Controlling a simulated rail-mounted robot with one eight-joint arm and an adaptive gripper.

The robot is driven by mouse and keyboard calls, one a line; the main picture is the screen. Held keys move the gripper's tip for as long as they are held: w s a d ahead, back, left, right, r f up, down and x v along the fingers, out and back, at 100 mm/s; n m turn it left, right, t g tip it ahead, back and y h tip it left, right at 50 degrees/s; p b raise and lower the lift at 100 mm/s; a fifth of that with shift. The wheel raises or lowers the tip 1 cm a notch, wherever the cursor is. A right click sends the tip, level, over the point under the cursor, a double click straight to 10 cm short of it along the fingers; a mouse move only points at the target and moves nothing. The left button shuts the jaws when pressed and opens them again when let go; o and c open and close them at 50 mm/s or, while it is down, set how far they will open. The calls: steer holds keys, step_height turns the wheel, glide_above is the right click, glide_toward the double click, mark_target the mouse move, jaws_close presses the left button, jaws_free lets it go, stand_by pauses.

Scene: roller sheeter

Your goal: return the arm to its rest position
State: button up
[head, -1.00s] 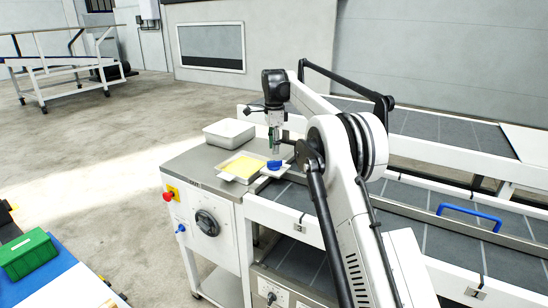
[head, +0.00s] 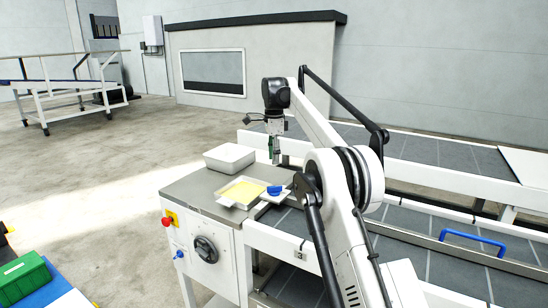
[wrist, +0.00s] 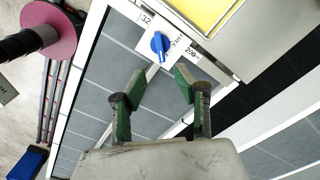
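My gripper (head: 275,158) hangs pointing down over the right end of the steel-topped cabinet, above and beside the blue knob (head: 274,190). In the wrist view its two green-padded fingers (wrist: 160,95) stand apart with nothing between them, so it is open and empty. The blue knob also shows in the wrist view (wrist: 159,46), on a white plate with printed numbers, beyond the fingertips and apart from them. My arm rises from the lower right, bent at the elbow.
A white tray with a yellow sheet (head: 241,191) lies beside the knob. A pale bin (head: 229,157) stands behind it. The cabinet front has a red button (head: 166,222) and black dial (head: 206,249). Grey belts with a blue handle (head: 473,243) lie right. A green crate (head: 25,279) is lower left.

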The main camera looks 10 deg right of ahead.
steer(key=s+r+n+t+b, duration=0.15)
steer(key=s+r+n, duration=0.3)
steer(key=s, duration=0.75)
steer(key=s+r+n+t, duration=0.2)
steer(key=s+r+n, duration=0.3)
steer(key=s, duration=0.7)
steer(key=s+f+n+t, duration=0.1)
steer(key=s+f, duration=0.4)
steer(key=s, duration=0.5)
steer(key=s+f+n+t+b, duration=0.1)
steer(key=s+f+n, duration=0.3)
steer(key=s, duration=0.6)
steer(key=s+f+n+t, duration=0.1)
steer(key=s+f+n, duration=0.2)
steer(key=s+f, duration=0.5)
steer(key=shift+s+d+t, duration=0.15)
steer(key=shift+s+t, duration=0.2)
steer(key=shift+s, duration=0.85)
steer(key=shift+f, duration=0.1)
